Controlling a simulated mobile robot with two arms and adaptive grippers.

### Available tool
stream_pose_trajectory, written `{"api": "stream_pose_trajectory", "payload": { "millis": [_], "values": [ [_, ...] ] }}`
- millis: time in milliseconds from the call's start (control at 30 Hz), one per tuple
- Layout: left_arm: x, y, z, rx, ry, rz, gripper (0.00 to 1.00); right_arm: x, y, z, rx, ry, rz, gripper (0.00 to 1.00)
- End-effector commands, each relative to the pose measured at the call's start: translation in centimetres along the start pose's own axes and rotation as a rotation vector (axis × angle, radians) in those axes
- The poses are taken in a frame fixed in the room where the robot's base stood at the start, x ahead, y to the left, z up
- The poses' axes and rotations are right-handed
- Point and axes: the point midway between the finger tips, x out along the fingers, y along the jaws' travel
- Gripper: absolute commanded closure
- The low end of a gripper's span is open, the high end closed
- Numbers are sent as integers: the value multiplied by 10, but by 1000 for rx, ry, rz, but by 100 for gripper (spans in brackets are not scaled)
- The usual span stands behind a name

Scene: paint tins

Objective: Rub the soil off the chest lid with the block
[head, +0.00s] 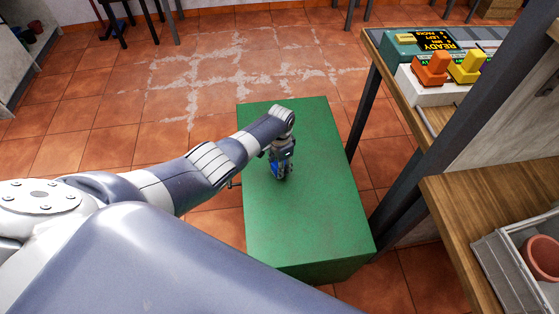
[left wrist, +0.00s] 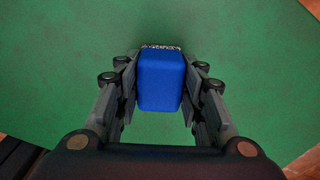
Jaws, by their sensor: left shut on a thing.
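The green chest (head: 305,225) stands on the floor in the middle of the head view, its flat lid facing up. My left gripper (head: 281,174) points down over the middle of the lid. It is shut on the blue block (left wrist: 161,82), which sits between its fingers in the left wrist view. The block is at or close above the lid; I cannot tell if it touches. A dark, speckled strip (left wrist: 160,45) shows at the block's far edge; I cannot tell if it is soil. The rest of the visible lid (left wrist: 250,50) looks plain green. My right gripper is not in view.
To the right, a wooden bench (head: 400,95) carries a device with orange and yellow levers (head: 432,70). A lower wooden shelf (head: 455,205) holds a grey crate (head: 497,265) with a terracotta pot (head: 541,258). The tiled floor (head: 190,95) beyond the chest is clear.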

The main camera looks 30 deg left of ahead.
Motion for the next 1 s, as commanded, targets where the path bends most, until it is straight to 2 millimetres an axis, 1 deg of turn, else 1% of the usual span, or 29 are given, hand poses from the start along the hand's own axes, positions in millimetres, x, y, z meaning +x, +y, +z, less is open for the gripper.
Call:
{"api": "stream_pose_trajectory", "payload": {
  "millis": [167,400,667,1000],
  "values": [
    [-3,10,4,1,-2,2,83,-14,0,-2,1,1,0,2],
    [-2,29,12,1,-1,1,83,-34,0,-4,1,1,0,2],
    [1,38,15,1,1,0,83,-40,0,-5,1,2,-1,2],
    [4,66,28,1,-5,5,83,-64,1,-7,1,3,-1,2]
  ]
}}
